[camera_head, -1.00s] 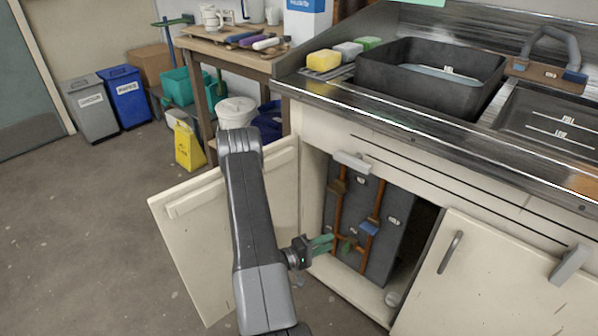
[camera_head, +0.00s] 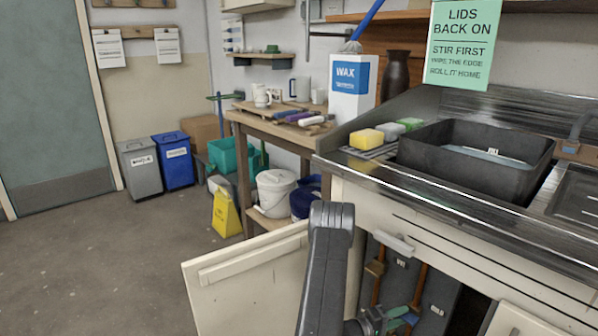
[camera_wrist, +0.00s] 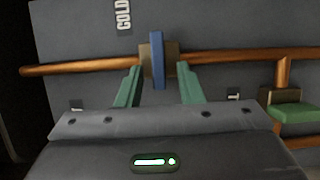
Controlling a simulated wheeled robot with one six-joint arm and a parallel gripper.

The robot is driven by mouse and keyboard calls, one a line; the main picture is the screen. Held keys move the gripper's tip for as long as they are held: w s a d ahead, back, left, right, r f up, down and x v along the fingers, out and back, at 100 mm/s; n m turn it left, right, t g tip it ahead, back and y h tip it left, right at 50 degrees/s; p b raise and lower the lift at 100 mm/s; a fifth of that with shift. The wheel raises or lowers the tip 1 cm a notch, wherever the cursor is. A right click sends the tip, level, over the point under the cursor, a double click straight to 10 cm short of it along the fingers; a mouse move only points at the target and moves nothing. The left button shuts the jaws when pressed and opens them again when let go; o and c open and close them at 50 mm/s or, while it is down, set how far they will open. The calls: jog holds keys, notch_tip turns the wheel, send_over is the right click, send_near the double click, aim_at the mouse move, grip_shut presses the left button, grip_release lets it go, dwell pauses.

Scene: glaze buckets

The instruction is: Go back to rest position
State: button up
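My gripper (camera_wrist: 160,72) shows two green fingers that stand apart in the wrist view. A blue valve handle (camera_wrist: 157,62) on a brass body lies between the fingertips, with a gap on each side. The handle stands across the copper pipe (camera_wrist: 230,55). In the head view my gripper (camera_head: 399,313) is low in the open cabinet under the sink, close to the blue handle (camera_head: 410,319). My arm is stretched out toward the cabinet, not folded.
The open cabinet door (camera_head: 250,280) stands left of my arm. A second valve with a green handle (camera_wrist: 298,113) is at the right in the wrist view. The sink counter (camera_head: 400,185) is above the cabinet. The floor (camera_head: 110,260) at left is clear.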

jog(key=shift+a, duration=0.15)
jog(key=p+v, duration=0.2)
jog(key=v, duration=1.1)
jog(key=w+d+m+y, duration=0.1)
jog(key=w+d+m, duration=0.1)
jog(key=d, duration=0.4)
jog(key=w+d+r+m+y+b, duration=0.1)
jog(key=d+m, duration=0.2)
jog(key=d, duration=0.4)
jog(key=shift+w, duration=0.35)
jog(key=shift+r, duration=0.1)
jog(key=shift+a, duration=0.15)
